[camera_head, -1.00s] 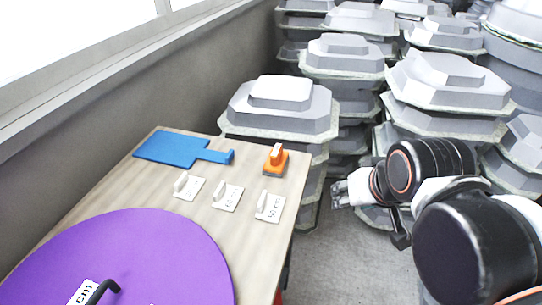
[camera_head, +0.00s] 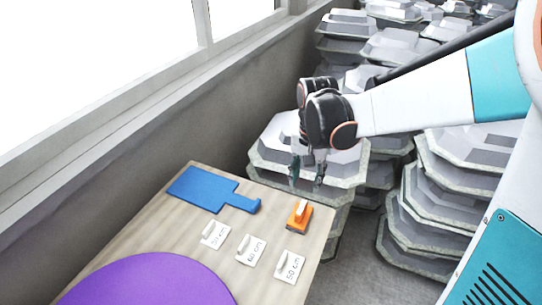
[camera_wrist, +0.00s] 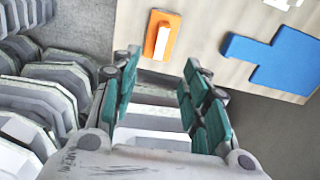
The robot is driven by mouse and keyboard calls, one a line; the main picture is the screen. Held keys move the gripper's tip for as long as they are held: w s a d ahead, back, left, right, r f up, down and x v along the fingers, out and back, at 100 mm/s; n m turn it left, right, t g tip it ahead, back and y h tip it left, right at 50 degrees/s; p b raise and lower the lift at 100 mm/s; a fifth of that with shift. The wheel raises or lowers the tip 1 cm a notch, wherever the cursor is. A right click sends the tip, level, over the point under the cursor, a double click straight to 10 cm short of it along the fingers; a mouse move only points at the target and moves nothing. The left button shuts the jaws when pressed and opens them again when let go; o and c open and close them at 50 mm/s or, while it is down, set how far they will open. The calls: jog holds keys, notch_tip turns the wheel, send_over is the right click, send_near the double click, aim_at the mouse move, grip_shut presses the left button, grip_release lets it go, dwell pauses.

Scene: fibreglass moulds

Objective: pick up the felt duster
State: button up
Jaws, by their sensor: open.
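The felt duster, seen as an orange block (camera_head: 299,217) with a paler raised grip, sits near the far right edge of the wooden table. It also shows in the wrist view (camera_wrist: 161,37), top centre, beyond the fingertips. My gripper (camera_head: 307,180) has its teal-padded fingers pointing down, above and a little beyond the duster, over the table's far edge and the grey moulds. In the wrist view my gripper (camera_wrist: 161,68) has its fingers spread apart with nothing between them.
The wooden table (camera_head: 150,224) also bears a blue paddle-shaped thing (camera_head: 207,189), a purple disc (camera_head: 150,283) and white labelled cards with handles (camera_head: 251,250). Stacked grey moulds (camera_head: 440,180) stand behind and right of the table. A wall with windows runs along the left.

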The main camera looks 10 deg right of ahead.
aim_at(301, 207)
jog(key=f, duration=0.4)
jog(key=f+b, duration=0.1)
jog(key=f, duration=0.4)
jog(key=f+b, duration=0.1)
jog(key=f, duration=0.4)
jog(key=shift+w, duration=0.25)
jog(key=shift+a, duration=0.1)
grip_shut()
